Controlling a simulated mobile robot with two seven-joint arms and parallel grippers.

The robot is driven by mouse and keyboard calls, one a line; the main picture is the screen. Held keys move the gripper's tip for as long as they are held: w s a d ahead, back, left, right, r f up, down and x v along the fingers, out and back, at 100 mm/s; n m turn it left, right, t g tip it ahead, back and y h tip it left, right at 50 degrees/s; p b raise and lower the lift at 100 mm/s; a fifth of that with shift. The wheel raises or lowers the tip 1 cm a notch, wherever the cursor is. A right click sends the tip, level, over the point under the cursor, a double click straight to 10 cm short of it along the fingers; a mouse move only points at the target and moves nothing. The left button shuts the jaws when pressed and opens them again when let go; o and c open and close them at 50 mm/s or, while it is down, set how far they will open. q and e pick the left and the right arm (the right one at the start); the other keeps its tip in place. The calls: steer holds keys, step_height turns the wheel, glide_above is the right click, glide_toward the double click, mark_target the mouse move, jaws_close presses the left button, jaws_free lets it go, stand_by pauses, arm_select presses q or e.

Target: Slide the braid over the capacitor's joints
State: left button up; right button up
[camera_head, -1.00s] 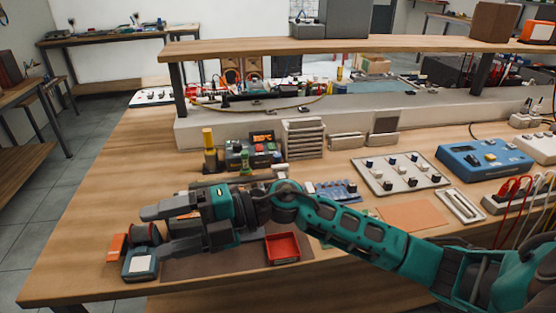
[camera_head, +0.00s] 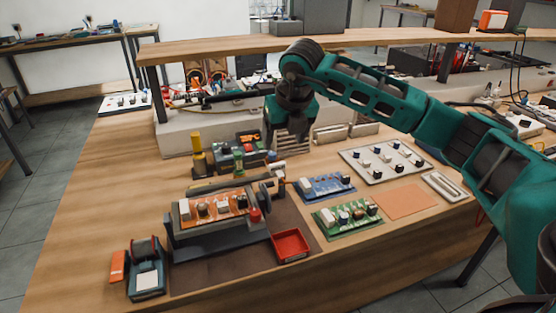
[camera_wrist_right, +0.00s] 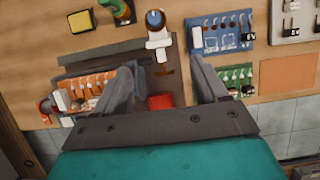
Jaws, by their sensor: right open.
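The orange circuit board (camera_head: 215,210) with several components sits in a dark holder (camera_head: 215,240) at front left; I cannot tell which component is the capacitor. A dark spool (camera_head: 145,250) stands on a blue base with a white label (camera_head: 148,281), left of the holder; it may carry the braid, but no strand is clear. My right gripper (camera_head: 288,135) points down, raised above the bench behind the boards. In the right wrist view its fingers (camera_wrist_right: 168,90) are apart and empty. The orange board (camera_wrist_right: 88,85) shows there beside the left finger. My left gripper is out of view.
A red tray (camera_head: 290,245) lies right of the holder. Blue (camera_head: 325,186) and green (camera_head: 347,216) boards lie further right, near a bare orange mat (camera_head: 405,201). A white component tray (camera_head: 385,160) is behind. The shelf (camera_head: 350,39) spans the back.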

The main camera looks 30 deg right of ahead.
mark_target(277, 163)
steer(key=x, duration=0.9)
steer(key=shift+w+f, duration=0.2)
steer(key=shift+f, duration=0.05)
steer(key=shift+c, duration=0.2)
jaws_close()
